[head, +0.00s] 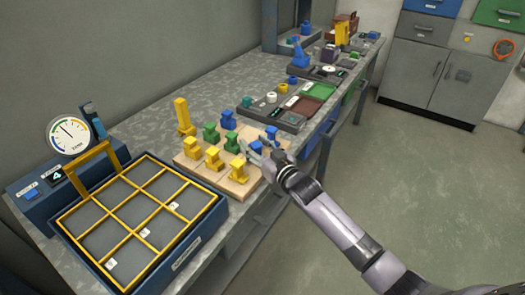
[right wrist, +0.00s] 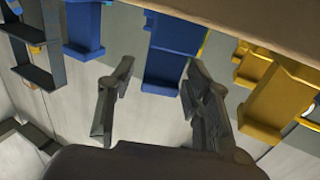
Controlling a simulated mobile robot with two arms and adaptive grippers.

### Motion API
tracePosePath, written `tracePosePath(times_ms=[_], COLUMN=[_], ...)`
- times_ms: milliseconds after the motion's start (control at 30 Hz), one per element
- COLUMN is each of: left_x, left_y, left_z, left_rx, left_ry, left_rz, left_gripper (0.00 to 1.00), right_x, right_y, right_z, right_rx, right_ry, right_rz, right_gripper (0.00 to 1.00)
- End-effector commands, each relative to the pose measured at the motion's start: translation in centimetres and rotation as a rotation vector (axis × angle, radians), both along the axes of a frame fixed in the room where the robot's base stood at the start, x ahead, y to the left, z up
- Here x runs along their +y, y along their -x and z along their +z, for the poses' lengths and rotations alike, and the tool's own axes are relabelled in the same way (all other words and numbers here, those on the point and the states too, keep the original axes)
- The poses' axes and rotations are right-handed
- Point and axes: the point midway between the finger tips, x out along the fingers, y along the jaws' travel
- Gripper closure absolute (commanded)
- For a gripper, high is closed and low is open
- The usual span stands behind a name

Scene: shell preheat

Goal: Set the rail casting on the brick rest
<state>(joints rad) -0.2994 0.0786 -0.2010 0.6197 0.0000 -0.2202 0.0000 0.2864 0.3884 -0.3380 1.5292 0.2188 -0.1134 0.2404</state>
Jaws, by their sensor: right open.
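Several small castings in blue, green and yellow stand in rows on a pale wooden board (head: 186,161) on the bench; I cannot tell which is the rail casting. My right gripper (head: 262,149) is open at the board's right edge, beside the blue castings. In the right wrist view, a blue casting (right wrist: 170,50) shows beyond and between the open fingers (right wrist: 160,72); whether they touch it is unclear. Another blue casting (right wrist: 84,28) is to its left and a yellow one (right wrist: 268,100) to its right. The brick rest cannot be made out for sure. My left gripper is out of view.
A blue-framed tray with a yellow grid (head: 141,208) and a raised yellow handle is at the front left. A round gauge (head: 70,135) stands behind it. Farther along the bench are a dark red tray (head: 318,91) and a green tray (head: 321,73). The floor right of the bench is clear.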

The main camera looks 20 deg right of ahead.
Motion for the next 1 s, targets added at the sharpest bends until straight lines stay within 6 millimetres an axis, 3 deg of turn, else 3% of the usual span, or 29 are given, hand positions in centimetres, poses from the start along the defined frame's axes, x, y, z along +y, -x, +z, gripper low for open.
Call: tracePosePath(times_ms=[600, 1000], left_x=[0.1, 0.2], left_y=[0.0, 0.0], left_z=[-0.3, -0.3], left_rx=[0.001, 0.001], left_ry=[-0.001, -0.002], left_rz=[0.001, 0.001], left_gripper=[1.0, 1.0], right_x=[-2.9, -3.3], right_y=[10.1, 11.6], right_z=[-0.1, 0.1], right_rx=[0.001, -0.001], right_ry=[0.0, 0.0], right_rz=[-0.001, -0.001], right_gripper=[0.54, 0.54])
